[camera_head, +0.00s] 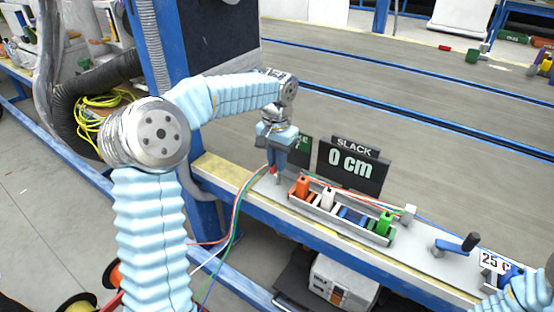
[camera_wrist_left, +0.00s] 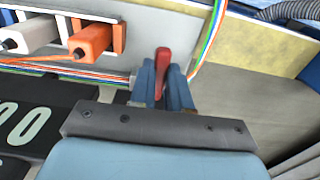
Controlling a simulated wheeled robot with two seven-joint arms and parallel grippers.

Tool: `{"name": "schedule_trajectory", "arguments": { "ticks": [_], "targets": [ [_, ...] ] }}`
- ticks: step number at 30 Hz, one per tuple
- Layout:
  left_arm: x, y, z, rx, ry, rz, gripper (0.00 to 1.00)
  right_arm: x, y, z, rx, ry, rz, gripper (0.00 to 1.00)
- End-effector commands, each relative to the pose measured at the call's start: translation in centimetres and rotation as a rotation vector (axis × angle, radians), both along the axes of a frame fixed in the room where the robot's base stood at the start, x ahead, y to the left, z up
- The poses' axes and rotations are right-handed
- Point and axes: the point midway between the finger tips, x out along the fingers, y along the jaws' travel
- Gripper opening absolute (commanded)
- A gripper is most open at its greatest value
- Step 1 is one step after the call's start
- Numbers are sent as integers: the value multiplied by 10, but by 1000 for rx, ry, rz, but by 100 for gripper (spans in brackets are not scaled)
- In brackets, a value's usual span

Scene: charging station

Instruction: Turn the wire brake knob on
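The wire brake knob (camera_wrist_left: 163,62) is a small red lever on the grey bench top, and it shows as a bit of red in the head view (camera_head: 272,170). My left gripper (camera_wrist_left: 165,88) points down at it, with one blue finger on each side of the red lever. The fingers look closed on it, and they hide its lower part. In the head view my left gripper (camera_head: 276,168) is at the left end of the bench, beside the wires. My right gripper is not in view; only a pale blue sleeve shows at the lower right.
Coloured wires (camera_head: 236,215) run past the knob and hang off the bench. A tray (camera_head: 336,226) with orange, white, blue and green blocks stands to the right. A black "SLACK 0 cm" sign (camera_head: 350,170) stands behind it. A crank (camera_head: 458,245) is farther right.

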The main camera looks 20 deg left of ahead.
Motion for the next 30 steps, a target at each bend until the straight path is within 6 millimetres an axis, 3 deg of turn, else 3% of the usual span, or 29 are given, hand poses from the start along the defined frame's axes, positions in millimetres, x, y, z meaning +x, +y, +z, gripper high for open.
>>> {"name": "schedule_trajectory", "arguments": {
  "ticks": [14, 30],
  "targets": [
    [0, 0, 2, 0, 1, -50, 0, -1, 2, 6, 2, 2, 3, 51],
    [1, 3, 5, 0, 1, -478, 0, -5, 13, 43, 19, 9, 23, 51]
  ]
}}
